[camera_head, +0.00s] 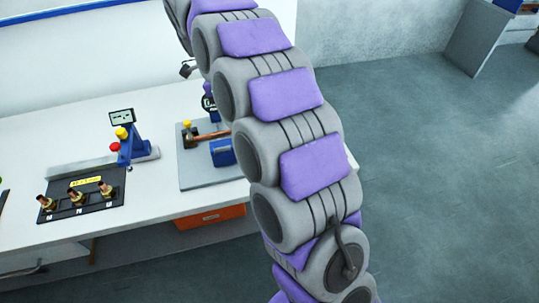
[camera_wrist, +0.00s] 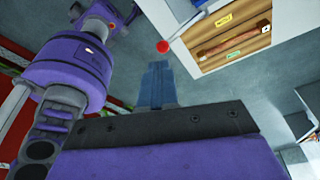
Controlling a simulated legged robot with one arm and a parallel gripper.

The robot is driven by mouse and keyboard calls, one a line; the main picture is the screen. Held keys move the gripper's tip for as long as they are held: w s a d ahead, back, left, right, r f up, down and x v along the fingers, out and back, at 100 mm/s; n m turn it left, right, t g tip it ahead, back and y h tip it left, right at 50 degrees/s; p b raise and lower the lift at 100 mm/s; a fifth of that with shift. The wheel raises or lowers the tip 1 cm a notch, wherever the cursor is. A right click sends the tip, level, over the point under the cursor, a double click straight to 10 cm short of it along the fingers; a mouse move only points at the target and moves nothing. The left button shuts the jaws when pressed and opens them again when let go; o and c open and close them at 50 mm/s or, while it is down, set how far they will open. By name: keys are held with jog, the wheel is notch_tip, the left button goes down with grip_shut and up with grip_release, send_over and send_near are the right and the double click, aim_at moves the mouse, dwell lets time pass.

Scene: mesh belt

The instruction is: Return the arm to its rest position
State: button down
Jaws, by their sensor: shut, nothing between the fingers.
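My arm, a chain of grey and purple links, rises across the middle of the head view and leaves it at the top, so its end is out of that frame. In the wrist view my gripper (camera_wrist: 158,68) shows as two blue-grey fingers side by side, pressed shut with nothing between them. They stick out beyond the dark plate and purple housing at the bottom. A small red ball (camera_wrist: 162,46) appears just past the fingertips; I cannot tell its distance. My purple and grey body parts fill the left of the wrist view.
A white bench (camera_head: 60,130) carries a black panel (camera_head: 95,206) with several brass fittings, a blue stand (camera_head: 130,146), and a grey plate (camera_head: 200,179) with a hammer and blue block. An orange drawer (camera_head: 210,217) sits below. Open floor (camera_head: 440,180) lies right.

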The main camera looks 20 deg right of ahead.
dwell(0.5)
jog(key=s+d+f+n+y, duration=0.1)
jog(key=s+d+f+n, duration=0.1)
jog(key=s+n, duration=0.5)
jog(key=s+d+f+n, duration=0.2)
jog(key=s+n, duration=0.6)
jog(key=s, duration=1)
jog(key=s+d+f+n+y, duration=0.1)
jog(key=s+d+f+n, duration=0.1)
jog(key=s+n, duration=0.5)
jog(key=s, duration=0.5)
jog(key=shift+s+d+f+n+g+y, duration=0.15)
jog(key=shift+d+f+n+g+y, duration=0.15)
jog(key=shift+d+f+n, duration=0.1)
jog(key=shift+r, duration=0.1)
